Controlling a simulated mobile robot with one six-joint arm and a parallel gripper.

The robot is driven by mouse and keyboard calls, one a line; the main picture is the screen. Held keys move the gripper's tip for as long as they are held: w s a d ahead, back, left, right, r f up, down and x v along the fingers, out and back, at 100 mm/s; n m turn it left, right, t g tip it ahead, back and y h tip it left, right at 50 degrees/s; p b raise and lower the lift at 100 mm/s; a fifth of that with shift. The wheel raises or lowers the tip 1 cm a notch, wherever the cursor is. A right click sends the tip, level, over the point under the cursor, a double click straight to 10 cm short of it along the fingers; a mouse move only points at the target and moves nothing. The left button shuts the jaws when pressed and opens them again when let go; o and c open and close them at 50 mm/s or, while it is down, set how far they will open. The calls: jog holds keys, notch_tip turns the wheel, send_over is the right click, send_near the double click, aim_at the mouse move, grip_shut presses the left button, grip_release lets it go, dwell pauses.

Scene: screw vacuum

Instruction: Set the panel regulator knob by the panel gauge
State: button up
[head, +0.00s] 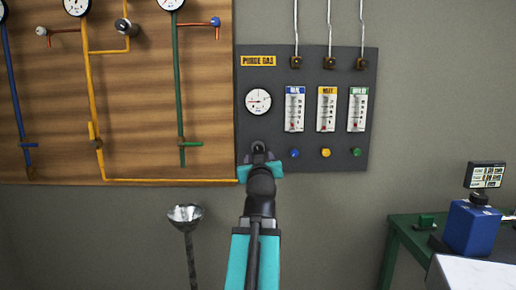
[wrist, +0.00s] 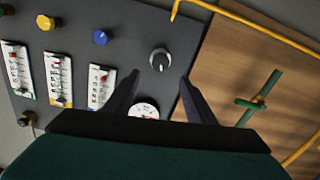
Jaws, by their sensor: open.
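The dark grey purge gas panel (head: 305,84) hangs on the wall. Its round white gauge (head: 258,101) is clear in the head view; the needle seems to point left, but the scale is too small to read. The gauge also shows in the wrist view (wrist: 147,110), partly hidden by my gripper. The regulator knob (wrist: 160,61), black and silver with a pale pointer line, is below the gauge. My gripper (wrist: 160,76) is open, its fingertips either side of the knob's line but apparently short of it.
Three flowmeters (head: 327,109) with blue, yellow and green knobs (head: 326,153) fill the panel's right part. A wooden board (head: 135,110) with coloured pipes adjoins on the left. A yellow pipe (head: 170,180) runs along its bottom. A green table (head: 400,235) stands lower right.

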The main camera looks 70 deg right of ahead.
aim_at(259, 149)
jog(key=p+x, duration=0.2)
jog(key=shift+w+r+p, duration=0.1)
jog(key=shift+r+p, duration=0.05)
jog(key=shift+p, duration=0.2)
jog(key=p, duration=0.2)
jog(key=d+p, duration=0.1)
jog(key=p, duration=0.2)
jog(key=shift+w+d, duration=0.15)
jog(key=shift+w, duration=0.2)
jog(key=d+p, duration=0.1)
jog(key=p, duration=0.5)
jog(key=p+x, duration=0.2)
jog(key=p, duration=0.2)
jog(key=shift+w+d+p, duration=0.2)
jog(key=shift+d+p, duration=0.15)
jog(key=shift+p+x, duration=0.35)
jog(key=shift+x, duration=2.4)
jog(key=shift+c, duration=0.4)
